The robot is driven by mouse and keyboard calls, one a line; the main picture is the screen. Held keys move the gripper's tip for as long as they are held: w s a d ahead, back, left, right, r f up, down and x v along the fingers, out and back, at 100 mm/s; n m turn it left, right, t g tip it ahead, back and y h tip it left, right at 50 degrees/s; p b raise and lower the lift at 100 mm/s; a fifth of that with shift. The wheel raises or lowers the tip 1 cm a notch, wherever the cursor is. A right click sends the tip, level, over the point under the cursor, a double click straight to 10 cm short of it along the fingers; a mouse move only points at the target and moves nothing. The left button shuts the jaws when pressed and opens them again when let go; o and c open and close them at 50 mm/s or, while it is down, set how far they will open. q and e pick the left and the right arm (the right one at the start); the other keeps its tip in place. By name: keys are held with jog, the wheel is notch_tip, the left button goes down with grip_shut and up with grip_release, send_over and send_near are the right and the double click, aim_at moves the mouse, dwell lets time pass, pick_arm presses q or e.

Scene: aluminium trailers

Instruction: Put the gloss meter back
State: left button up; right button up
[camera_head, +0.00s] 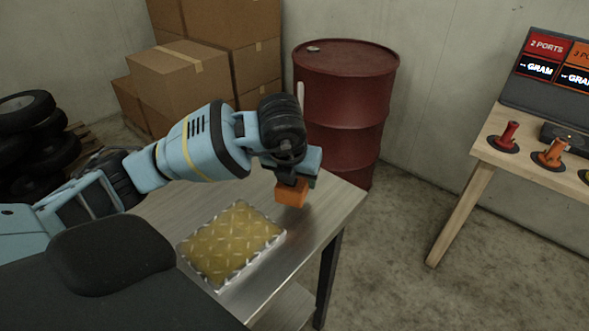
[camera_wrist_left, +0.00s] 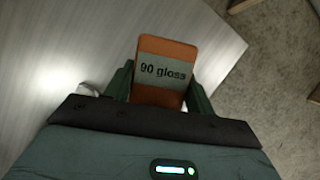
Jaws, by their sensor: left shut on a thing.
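My left gripper (camera_head: 293,182) is shut on an orange block, the gloss meter (camera_head: 291,195), over the right part of the metal table (camera_head: 325,205). In the left wrist view the gloss meter (camera_wrist_left: 165,72) sits between the two green fingers (camera_wrist_left: 160,85), its pale label reading "90 gloss". I cannot tell whether its underside touches the tabletop. A yellowish diamond-pattern plate (camera_head: 232,243) lies on the table, left of and nearer than the gripper. My right gripper is out of view.
A red drum (camera_head: 345,110) stands behind the table, with cardboard boxes (camera_head: 180,75) beside it and black tyres (camera_head: 35,140) at the left. A wooden table (camera_head: 485,152) at the right carries red (camera_head: 508,136) and orange (camera_head: 550,153) handled things and a display (camera_head: 555,75). Floor between the tables is clear.

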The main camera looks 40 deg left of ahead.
pick_arm(q)
jog(key=w+a, duration=0.2)
jog(key=w, duration=0.1)
jog(key=w+a, duration=0.2)
jog(key=shift+w+f, duration=0.2)
jog(key=shift+f, duration=0.05)
jog(key=shift+w+a+f, duration=0.2)
notch_tip(320, 180, down, 3)
jog(key=shift+f, duration=0.1)
jog(key=shift+f, duration=0.1)
jog(key=o, duration=1.2)
